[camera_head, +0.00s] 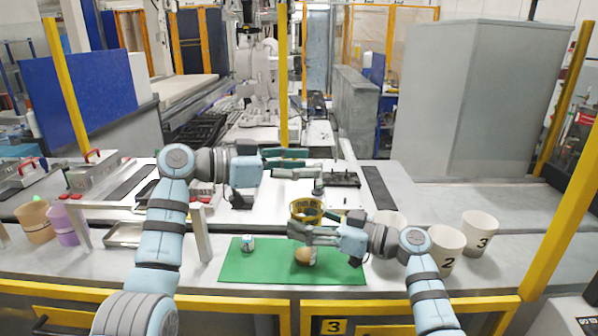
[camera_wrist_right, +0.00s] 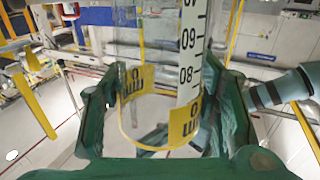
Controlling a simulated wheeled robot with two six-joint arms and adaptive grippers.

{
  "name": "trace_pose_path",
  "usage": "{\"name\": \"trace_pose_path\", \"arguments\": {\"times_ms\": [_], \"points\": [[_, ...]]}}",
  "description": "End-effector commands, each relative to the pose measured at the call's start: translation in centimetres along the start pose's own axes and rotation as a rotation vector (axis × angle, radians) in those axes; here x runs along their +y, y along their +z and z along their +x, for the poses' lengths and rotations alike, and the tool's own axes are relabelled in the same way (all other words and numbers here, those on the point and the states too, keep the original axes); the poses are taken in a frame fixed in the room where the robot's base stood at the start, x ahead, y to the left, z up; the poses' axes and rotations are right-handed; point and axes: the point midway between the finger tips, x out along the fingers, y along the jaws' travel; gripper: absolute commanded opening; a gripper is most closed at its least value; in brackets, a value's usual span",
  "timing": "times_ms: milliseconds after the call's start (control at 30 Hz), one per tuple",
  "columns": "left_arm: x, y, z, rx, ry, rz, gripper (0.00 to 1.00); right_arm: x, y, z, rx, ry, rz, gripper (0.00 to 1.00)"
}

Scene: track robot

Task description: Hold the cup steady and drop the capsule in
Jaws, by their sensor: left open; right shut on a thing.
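A clear cup with a yellow marked band (camera_head: 307,209) stands out above the green mat in the head view. My right gripper (camera_head: 300,230) is shut on this cup, which looks upright; its band also shows between the green fingers in the right wrist view (camera_wrist_right: 186,124). My left gripper (camera_head: 310,163) is open, above and behind the cup. A small grey piece (camera_head: 318,186) shows just below the left fingers, above the cup; I cannot tell whether it is the capsule. No capsule can be made out for sure inside the cup.
The green mat (camera_head: 235,268) bears a small white-and-dark item (camera_head: 248,243) and a brownish round item (camera_head: 303,256), partly hidden by my right gripper. White cups numbered 2 (camera_head: 447,250) and 3 (camera_head: 480,232) stand right. Tan (camera_head: 35,220) and purple (camera_head: 64,224) cups stand far left.

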Motion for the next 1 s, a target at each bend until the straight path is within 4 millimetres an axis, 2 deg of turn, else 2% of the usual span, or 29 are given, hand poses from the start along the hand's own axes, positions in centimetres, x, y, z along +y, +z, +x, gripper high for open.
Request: {"name": "trace_pose_path", "arguments": {"times_ms": [33, 167, 533, 667, 900, 1000], "points": [[0.0, 0.0, 0.0, 0.0, 0.0, 0.0, 0.46, 0.0, 0.0, 0.0, 0.0, 0.0, 0.001, 0.57], [0.0, 0.0, 0.0, 0.0, 0.0, 0.0, 0.46, 0.0, 0.0, 0.0, 0.0, 0.0, 0.0, 0.78], [0.0, 0.0, 0.0, 0.0, 0.0, 0.001, 0.46, 0.1, 0.0, -0.5, 0.0, 0.001, -0.001, 0.78], [0.0, 0.0, 0.0, 0.0, 0.0, 0.001, 0.46, 0.1, 0.1, -2.9, -0.002, 0.004, -0.003, 0.78], [0.0, 0.0, 0.0, 0.0, 0.0, 0.001, 0.46, 0.1, 0.1, -9.5, -0.004, 0.003, -0.002, 0.78], [0.0, 0.0, 0.0, 0.0, 0.0, 0.001, 0.46, 0.1, 0.1, -11.2, -0.003, 0.001, 0.0, 0.78]]}}
